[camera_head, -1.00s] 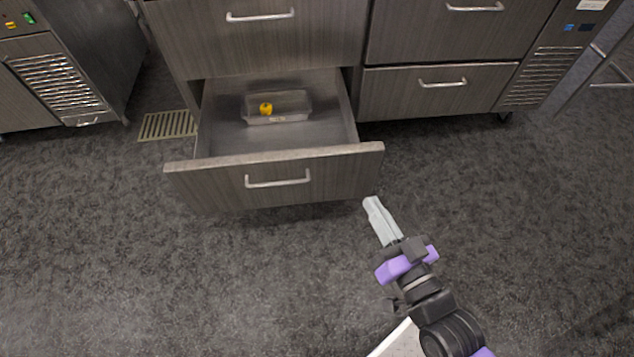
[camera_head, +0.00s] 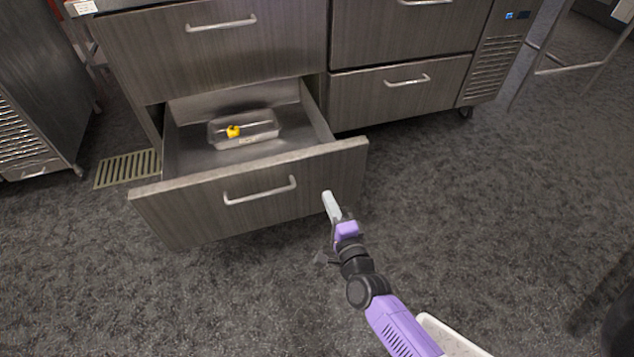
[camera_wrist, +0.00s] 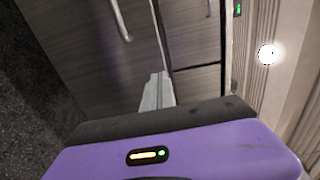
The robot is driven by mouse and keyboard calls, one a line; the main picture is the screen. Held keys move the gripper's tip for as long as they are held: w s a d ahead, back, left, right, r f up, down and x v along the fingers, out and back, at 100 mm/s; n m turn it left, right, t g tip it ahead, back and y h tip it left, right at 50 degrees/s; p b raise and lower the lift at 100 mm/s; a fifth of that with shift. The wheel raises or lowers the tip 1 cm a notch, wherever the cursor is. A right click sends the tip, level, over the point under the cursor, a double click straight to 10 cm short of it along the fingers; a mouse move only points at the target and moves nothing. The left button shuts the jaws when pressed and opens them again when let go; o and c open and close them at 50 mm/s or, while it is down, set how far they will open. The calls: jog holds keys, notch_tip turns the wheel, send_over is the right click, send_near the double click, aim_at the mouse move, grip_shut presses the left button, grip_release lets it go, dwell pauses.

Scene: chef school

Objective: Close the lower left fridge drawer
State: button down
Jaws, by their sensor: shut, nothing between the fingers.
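The lower left fridge drawer (camera_head: 180,212) is pulled well out, its wooden front standing clear of the cabinet. It has a metal bar handle (camera_head: 261,190). Inside sits a clear container (camera_head: 262,130) with a small yellow item (camera_head: 233,131) in it. My gripper (camera_head: 327,194) is shut and empty. Its tips are in front of the right part of the drawer front, right of the handle; I cannot tell whether they touch it. In the wrist view my gripper (camera_wrist: 158,80) points at dark wood-grain fronts, with a bar handle (camera_wrist: 121,22) to its left.
The upper left drawer (camera_head: 215,55) and the lower right drawer (camera_head: 400,92) are shut. A floor grate (camera_head: 127,168) lies left of the open drawer. Another metal unit (camera_head: 30,110) stands at the far left. Open floor lies in front and to the right.

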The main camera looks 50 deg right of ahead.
aim_at(310, 158)
jog(key=b+x, duration=0.2)
jog(key=x, duration=1.1)
jog(key=shift+w+d+b, duration=0.15)
jog(key=shift+b, duration=0.15)
